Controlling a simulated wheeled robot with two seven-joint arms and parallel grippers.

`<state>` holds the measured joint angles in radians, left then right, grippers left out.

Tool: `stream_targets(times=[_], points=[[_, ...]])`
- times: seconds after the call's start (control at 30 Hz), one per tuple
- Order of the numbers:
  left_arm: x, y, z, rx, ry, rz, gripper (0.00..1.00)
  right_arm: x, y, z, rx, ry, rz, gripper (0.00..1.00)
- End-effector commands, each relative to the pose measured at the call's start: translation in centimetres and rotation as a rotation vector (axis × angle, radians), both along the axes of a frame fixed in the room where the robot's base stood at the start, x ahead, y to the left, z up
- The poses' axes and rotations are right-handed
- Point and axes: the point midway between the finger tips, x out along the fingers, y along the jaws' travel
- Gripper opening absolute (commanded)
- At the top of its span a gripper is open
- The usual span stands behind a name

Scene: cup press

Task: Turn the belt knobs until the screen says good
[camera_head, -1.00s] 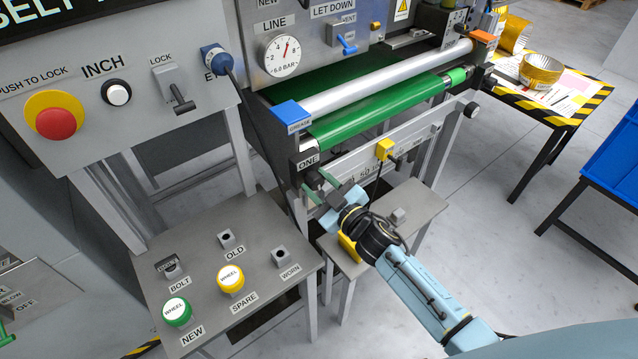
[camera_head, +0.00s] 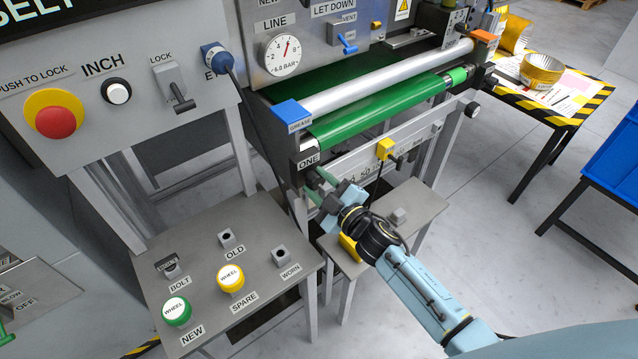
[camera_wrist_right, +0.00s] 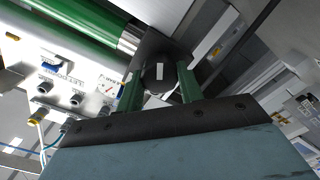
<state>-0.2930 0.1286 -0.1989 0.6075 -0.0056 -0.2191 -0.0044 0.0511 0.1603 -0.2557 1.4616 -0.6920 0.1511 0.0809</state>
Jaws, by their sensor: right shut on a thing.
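The belt conveyor has a green belt (camera_head: 390,110) under a silver roller. A dark round knob (camera_wrist_right: 158,76) with a white mark sits between the green fingers of my right gripper (camera_wrist_right: 160,92) in the right wrist view. In the head view my right gripper (camera_head: 322,188) is at the front left end of the conveyor, just below the label ONE (camera_head: 309,162), shut on that knob, which it largely hides. Another dark round knob (camera_head: 472,109) is at the conveyor's right end, untouched. The screen (camera_head: 60,14) is cut off at the top left; only "BELT" is partly readable. My left gripper is out of view.
A grey bench (camera_head: 215,290) with a green wheel (camera_head: 176,311) and a yellow wheel (camera_head: 230,278) stands at the lower left. A small grey table (camera_head: 420,205) is behind my right wrist. A striped table (camera_head: 575,98) stands at right.

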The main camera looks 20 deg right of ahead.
Motion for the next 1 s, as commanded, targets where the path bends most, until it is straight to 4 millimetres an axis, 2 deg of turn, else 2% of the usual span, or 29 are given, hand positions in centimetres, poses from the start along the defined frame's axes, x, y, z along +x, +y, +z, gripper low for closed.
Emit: stream_targets(times=[0.07,0.1,0.27,0.53,0.67,0.77,1.0], points=[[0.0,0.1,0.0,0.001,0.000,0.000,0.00,0.0,0.0,-0.1,0.000,0.002,-0.001,0.14],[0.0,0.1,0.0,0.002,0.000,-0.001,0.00,0.0,0.0,-0.1,0.000,0.002,-0.001,0.38],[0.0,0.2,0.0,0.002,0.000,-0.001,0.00,0.0,0.0,-0.1,0.001,0.002,0.000,0.59],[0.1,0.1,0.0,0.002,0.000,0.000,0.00,-0.1,0.0,0.0,0.002,0.001,-0.001,0.59],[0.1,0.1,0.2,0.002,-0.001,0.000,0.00,-0.8,-0.3,-0.1,0.002,0.003,-0.001,0.59],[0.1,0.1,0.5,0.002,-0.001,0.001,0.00,-2.2,-0.8,-0.1,0.003,0.004,0.000,0.59],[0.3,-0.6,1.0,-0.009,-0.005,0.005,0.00,-7.2,-2.6,-0.1,0.002,0.006,-0.001,0.59]])
